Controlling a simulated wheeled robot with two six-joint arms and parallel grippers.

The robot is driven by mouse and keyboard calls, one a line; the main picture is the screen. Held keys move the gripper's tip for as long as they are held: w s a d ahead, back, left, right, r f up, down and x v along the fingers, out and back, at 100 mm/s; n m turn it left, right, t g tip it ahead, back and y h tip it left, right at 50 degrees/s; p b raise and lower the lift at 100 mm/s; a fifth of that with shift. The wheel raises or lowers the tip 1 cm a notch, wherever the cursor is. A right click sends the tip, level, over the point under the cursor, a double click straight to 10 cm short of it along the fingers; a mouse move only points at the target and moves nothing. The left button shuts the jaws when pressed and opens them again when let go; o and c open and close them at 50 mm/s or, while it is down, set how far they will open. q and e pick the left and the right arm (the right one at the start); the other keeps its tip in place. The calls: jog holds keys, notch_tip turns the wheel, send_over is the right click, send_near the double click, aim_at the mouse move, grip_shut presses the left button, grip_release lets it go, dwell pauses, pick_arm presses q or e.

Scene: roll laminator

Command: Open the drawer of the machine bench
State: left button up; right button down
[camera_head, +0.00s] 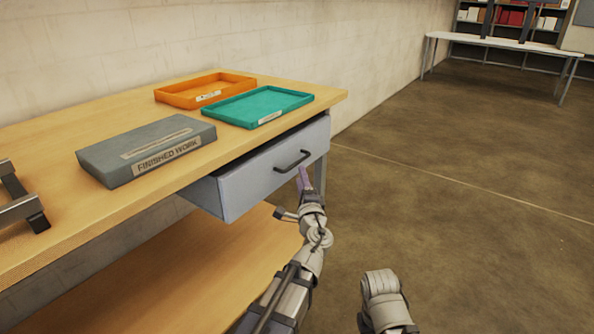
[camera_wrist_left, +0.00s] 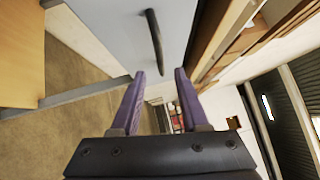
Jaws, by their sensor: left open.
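The bench's blue-grey drawer (camera_head: 262,182) sits under the wooden top, with a dark bar handle (camera_head: 292,161) on its front. My left gripper (camera_head: 304,175), with purple fingers, is just below and right of the handle's right end. In the left wrist view the open fingers (camera_wrist_left: 160,72) point at the drawer front (camera_wrist_left: 110,30), and the handle (camera_wrist_left: 154,40) appears between and beyond their tips. I see no grip on it. My right gripper is out of view.
On the bench top (camera_head: 60,135) are a grey "FINISHED WORK" box (camera_head: 150,140), an orange tray (camera_head: 205,90), a teal tray (camera_head: 258,106) and a dark metal part (camera_head: 22,205) at the left. A lower shelf (camera_head: 200,265) lies beneath. The floor (camera_head: 460,200) to the right is clear.

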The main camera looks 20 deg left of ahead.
aim_at(297, 162)
pick_arm(q)
jog(key=shift+w, duration=0.1)
jog(key=p+x, duration=0.1)
jog(key=x, duration=0.6)
jog(key=shift+w+a, duration=0.25)
jog(key=shift+w, duration=0.05)
grip_shut()
dwell(1.2)
